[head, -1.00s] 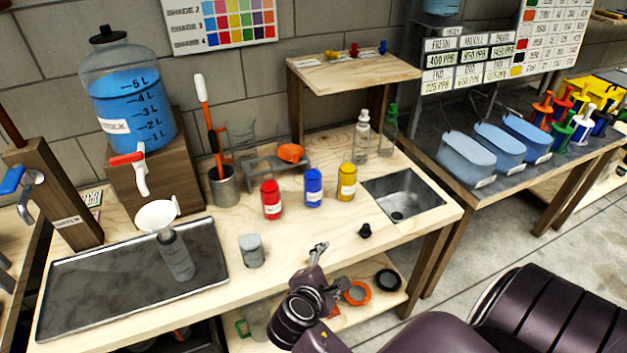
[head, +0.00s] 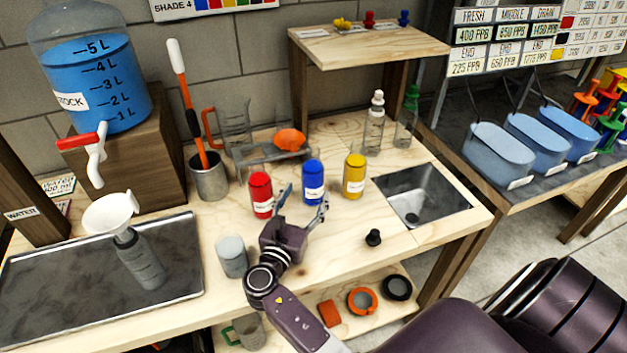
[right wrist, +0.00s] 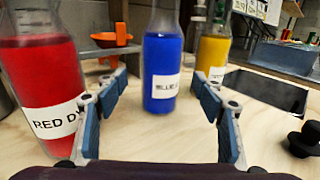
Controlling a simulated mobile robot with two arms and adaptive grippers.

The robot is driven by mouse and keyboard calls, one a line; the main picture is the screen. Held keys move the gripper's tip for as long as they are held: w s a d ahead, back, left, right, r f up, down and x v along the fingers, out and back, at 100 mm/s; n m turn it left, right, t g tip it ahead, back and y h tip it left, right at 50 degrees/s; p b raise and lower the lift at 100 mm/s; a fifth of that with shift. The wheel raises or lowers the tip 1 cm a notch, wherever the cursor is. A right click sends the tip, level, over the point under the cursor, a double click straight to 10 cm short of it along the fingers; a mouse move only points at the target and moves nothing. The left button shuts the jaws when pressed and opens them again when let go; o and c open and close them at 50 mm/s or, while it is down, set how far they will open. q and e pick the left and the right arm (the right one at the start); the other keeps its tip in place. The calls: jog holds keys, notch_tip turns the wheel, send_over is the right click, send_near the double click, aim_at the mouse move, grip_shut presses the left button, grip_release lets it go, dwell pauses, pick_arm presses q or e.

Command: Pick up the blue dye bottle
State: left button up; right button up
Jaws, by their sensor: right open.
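The blue dye bottle (head: 313,183) stands upright on the wooden bench between the red dye bottle (head: 261,195) and the yellow dye bottle (head: 354,176). My right gripper (head: 305,202) is open and empty, just in front of the blue bottle. In the right wrist view the blue bottle (right wrist: 162,75) stands ahead, between the two spread fingers and beyond their tips. The red bottle (right wrist: 42,95) is close on the left there, beside the left finger. The yellow bottle (right wrist: 211,57) is farther back on the right. My left gripper is not in view.
A grey cup (head: 231,257) stands left of my right gripper, and a small black stopper (head: 373,238) lies to its right. A sink (head: 425,196) is at the bench's right end. A rack with an orange piece (head: 290,139) stands behind the bottles.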

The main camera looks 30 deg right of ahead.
aim_at(309, 188)
jog(key=p+x, duration=0.1)
jog(key=x, duration=0.3)
jog(key=shift+w+d+r, duration=0.1)
jog(key=shift+d+r, duration=0.05)
jog(key=shift+w+d, duration=0.4)
jog(key=shift+d, duration=0.1)
jog(key=shift+c, duration=0.6)
jog(key=c, duration=1.5)
notch_tip(309, 188, up, 20)
jog(key=shift+r+p, duration=0.1)
jog(key=shift+p, duration=1.05)
